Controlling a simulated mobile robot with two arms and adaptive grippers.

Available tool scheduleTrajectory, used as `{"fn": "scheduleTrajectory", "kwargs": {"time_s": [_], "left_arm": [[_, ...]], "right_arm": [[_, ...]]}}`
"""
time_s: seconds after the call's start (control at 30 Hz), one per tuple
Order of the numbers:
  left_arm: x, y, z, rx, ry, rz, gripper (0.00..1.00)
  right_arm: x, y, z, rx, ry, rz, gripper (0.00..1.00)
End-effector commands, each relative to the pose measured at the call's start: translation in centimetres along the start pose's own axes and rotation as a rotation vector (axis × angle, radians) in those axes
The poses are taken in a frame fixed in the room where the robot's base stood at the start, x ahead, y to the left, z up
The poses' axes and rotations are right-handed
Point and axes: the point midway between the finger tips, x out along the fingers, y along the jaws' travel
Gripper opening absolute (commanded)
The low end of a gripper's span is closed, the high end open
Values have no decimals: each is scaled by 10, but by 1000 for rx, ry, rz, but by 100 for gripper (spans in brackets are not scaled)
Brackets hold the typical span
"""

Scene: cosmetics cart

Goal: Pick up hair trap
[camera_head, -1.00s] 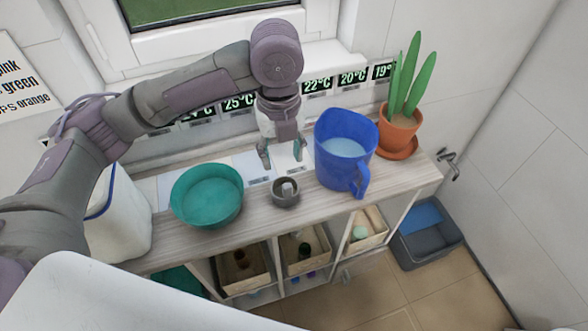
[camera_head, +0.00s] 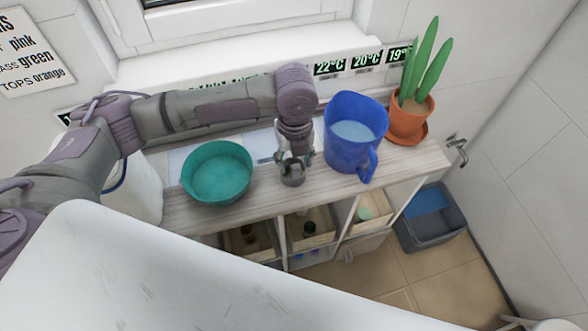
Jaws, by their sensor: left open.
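The hair trap (camera_head: 292,181) is a small round grey metal piece. It sits on the wooden shelf top (camera_head: 250,205) between a green bowl (camera_head: 217,173) and a blue jug (camera_head: 355,135). My left gripper (camera_head: 292,168) points down right over it, with its fingers open around or just above the hair trap. The fingers partly hide it, and I cannot tell whether they touch it. My right gripper is not in view.
The blue jug holds a pale liquid and stands close to the right of my gripper. A potted plant (camera_head: 409,117) stands further right. Bins (camera_head: 308,228) sit below the shelf top. A grey crate (camera_head: 430,222) stands on the floor at right.

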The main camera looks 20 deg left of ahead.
Motion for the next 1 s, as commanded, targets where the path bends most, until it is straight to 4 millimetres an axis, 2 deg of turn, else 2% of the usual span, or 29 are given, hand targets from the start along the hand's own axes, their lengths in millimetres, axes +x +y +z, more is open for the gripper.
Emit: {"fn": "scheduleTrajectory", "kwargs": {"time_s": [0.1,0.2,0.43,0.73,1.0], "left_arm": [[14,0,0,0,1,2,52],[20,0,0,2,-1,-1,52],[22,0,0,2,-1,-1,50],[21,0,0,1,-1,-1,0],[21,0,0,1,-2,-1,0]], "right_arm": [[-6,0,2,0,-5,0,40],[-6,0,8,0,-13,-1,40],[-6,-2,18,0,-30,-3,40],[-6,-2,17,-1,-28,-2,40],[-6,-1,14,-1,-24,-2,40]]}}
